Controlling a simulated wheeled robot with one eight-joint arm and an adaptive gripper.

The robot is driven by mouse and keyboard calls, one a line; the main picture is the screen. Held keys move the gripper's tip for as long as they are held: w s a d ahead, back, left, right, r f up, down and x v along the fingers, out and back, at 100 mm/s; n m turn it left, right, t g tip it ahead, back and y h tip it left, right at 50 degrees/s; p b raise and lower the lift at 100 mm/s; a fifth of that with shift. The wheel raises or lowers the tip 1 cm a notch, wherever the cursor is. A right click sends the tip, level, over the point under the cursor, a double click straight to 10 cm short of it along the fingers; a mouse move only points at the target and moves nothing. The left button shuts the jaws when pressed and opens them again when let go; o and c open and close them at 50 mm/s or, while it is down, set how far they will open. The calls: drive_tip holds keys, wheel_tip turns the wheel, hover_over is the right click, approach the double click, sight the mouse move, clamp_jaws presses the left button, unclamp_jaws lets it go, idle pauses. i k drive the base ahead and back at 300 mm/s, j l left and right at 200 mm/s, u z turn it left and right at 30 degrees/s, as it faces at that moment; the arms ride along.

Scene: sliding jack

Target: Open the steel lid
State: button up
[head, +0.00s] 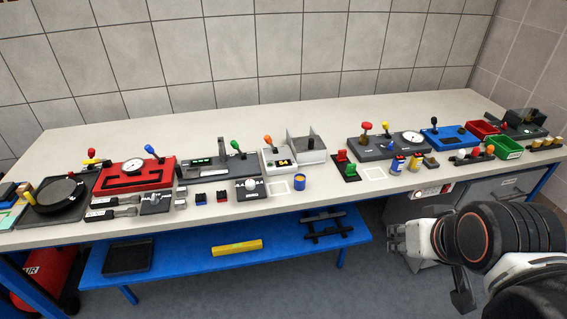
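My gripper (397,237) is at the lower right, in front of the bench and pointing left. It is apart from everything on the bench. Its fingers are small and partly overlapped, so I cannot tell whether they are open or shut. I cannot single out the steel lid with certainty. A light grey metal box (305,157) with a raised back panel and a black knob (311,143) stands mid-bench. A grey steel cabinet or box (497,190) is under the right end of the bench, partly hidden by my arm.
The long pale bench (240,104) carries several fixtures with coloured knobs, including a red gauge unit (133,178) and a black round plate (59,194). A blue lower shelf (190,262) runs below. The back strip is clear.

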sight(312, 143)
drive_tip(key=i, duration=1.1)
